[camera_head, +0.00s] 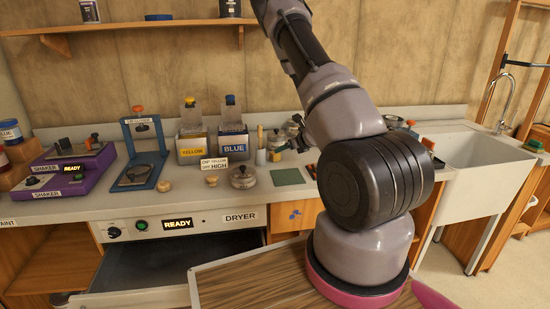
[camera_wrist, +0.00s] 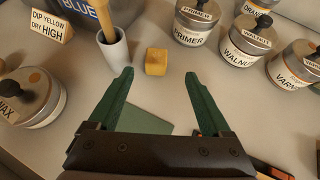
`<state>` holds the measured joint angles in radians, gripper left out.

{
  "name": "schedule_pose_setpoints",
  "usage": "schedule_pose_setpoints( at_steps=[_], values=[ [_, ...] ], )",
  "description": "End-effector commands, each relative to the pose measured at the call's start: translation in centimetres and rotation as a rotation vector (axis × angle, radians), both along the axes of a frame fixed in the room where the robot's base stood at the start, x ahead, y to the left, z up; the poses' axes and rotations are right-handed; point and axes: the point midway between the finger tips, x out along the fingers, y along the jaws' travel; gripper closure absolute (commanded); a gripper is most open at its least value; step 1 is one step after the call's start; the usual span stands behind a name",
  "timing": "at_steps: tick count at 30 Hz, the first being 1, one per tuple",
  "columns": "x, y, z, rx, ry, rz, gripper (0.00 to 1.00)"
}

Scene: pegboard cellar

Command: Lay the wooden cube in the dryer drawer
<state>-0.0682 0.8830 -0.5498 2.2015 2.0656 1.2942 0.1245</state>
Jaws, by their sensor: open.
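The wooden cube (camera_wrist: 156,61) is a small yellow-brown block on the grey counter in the wrist view, just right of a grey cup (camera_wrist: 112,50) with a wooden-handled tool in it. My gripper (camera_wrist: 159,77) is open and empty, its two green fingers pointing toward the cube, with the cube beyond and between the tips. In the head view I cannot make out the cube clearly, and my arm hides much of that area. The dryer drawer (camera_head: 165,262) is pulled open below the counter, under the panel reading READY and DRYER (camera_head: 178,225); its visible dark inside looks empty.
Jars labelled PRIMER (camera_wrist: 192,24), WALNUT (camera_wrist: 247,36) and VARNISH (camera_wrist: 297,66) stand right of the cube. A WAX jar (camera_wrist: 37,97) and a sign (camera_wrist: 50,25) stand left. A green mat (camera_wrist: 145,119) lies under the fingers. A sink (camera_head: 486,163) is at right.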

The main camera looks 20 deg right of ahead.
Motion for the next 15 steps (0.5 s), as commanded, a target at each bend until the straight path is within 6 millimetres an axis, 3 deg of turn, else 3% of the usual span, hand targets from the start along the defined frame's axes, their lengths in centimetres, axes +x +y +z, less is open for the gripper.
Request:
schedule_pose_setpoints(
  at_steps=[6, 15],
  values=[
    [2.8, 0.7, -2.1, 0.0, 0.001, 0.004, 0.18],
    [4.8, 1.5, -3.8, 0.001, 0.002, 0.007, 0.18]
  ],
)
